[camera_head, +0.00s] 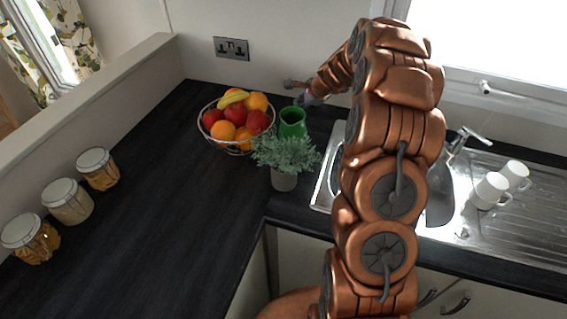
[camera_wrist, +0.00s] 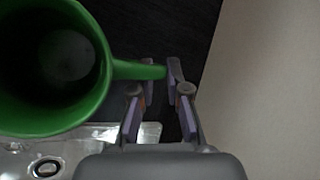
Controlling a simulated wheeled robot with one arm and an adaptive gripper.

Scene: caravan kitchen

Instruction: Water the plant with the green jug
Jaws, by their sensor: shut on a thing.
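The green jug (camera_head: 293,122) stands upright behind the plant in the head view, its lower part hidden by the leaves. I cannot tell whether it touches the counter. In the wrist view I look down into the open jug (camera_wrist: 101,62); a dark grey round area shows inside. My gripper (camera_head: 307,99) is at the back of the jug, shut on its handle, which lies between the fingers in the wrist view (camera_wrist: 160,74). The plant (camera_head: 286,153) has bushy grey-green leaves and sits in a grey pot (camera_head: 284,182) near the counter's inner corner, in front of the jug.
A wire fruit bowl (camera_head: 236,147) stands just left of the jug and plant. The metal sink (camera_head: 325,190) is to the right, partly behind my arm, with a tap (camera_head: 462,139) and white mugs (camera_head: 490,191). Several jars (camera_head: 68,201) line the left side. The dark counter (camera_head: 150,230) between is clear.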

